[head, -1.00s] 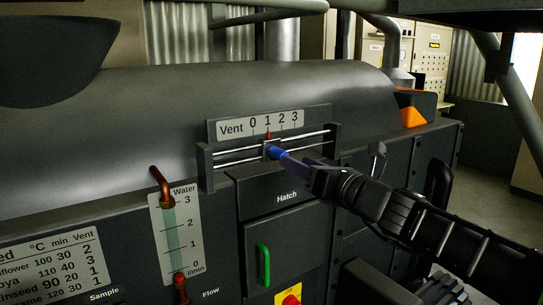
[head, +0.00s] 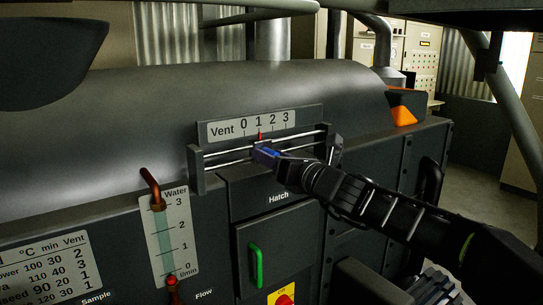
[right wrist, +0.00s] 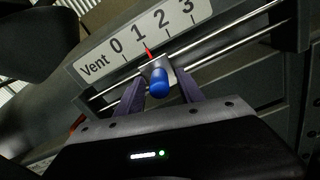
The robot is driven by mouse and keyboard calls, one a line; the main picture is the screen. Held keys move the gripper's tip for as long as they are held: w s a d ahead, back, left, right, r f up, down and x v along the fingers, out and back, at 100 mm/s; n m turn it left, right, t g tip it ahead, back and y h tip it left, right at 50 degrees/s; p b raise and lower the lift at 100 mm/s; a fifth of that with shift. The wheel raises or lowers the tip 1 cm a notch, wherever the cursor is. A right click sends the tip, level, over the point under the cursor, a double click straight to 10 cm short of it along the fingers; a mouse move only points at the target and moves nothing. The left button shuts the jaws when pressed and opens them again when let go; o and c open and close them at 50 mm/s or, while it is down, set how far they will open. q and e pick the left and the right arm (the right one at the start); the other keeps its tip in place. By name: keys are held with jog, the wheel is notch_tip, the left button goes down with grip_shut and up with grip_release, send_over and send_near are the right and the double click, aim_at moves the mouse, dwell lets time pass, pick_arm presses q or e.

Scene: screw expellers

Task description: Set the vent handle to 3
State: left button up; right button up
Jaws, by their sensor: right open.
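The vent handle is a blue knob (head: 264,152) on a small slider block that rides on two horizontal rails. In the right wrist view the knob (right wrist: 159,83) faces the camera. Its red pointer (head: 260,136) stands at 1 on the Vent scale (head: 252,125), which runs 0 to 3 from left to right. My right gripper (head: 271,154) is at the handle, partly covering it. In the right wrist view its open fingers (right wrist: 159,91) stand on either side of the knob, with visible gaps. My left gripper is not in view.
Rail end brackets stand left (head: 196,170) and right (head: 333,146) of the slider. Below are a hatch with a green handle (head: 256,266) and a red knob (head: 284,300) on a yellow plate. A water gauge (head: 173,232) is at lower left. The rails right of the handle look clear.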

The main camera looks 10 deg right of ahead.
jog(key=shift+w, duration=0.1)
jog(key=shift+c, duration=0.6)
grip_shut()
dwell(0.8)
